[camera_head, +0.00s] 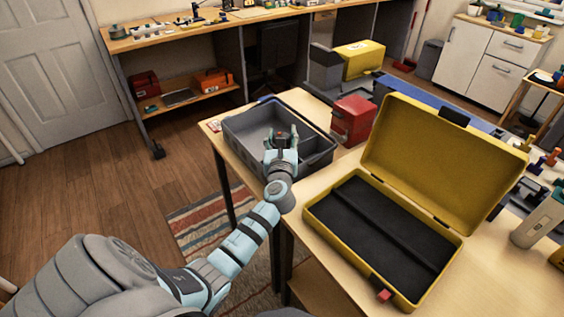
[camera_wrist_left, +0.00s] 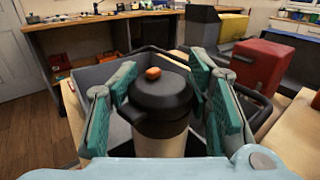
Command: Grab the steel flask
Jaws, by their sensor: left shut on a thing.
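The flask (camera_wrist_left: 160,115) stands upright between my left finger pads in the left wrist view. It has a black lid with an orange button and a pale body; its lower part is hidden. My left gripper (camera_head: 281,142) is shut on it, with the green pads on either side. My right gripper is not in view.
An open yellow case (camera_head: 455,153) with a black lining stands right of my left arm. A red box (camera_head: 353,121) is beyond the tray's right side. A pale grey cylinder (camera_head: 541,218) stands at the right edge. The tray's left part looks empty.

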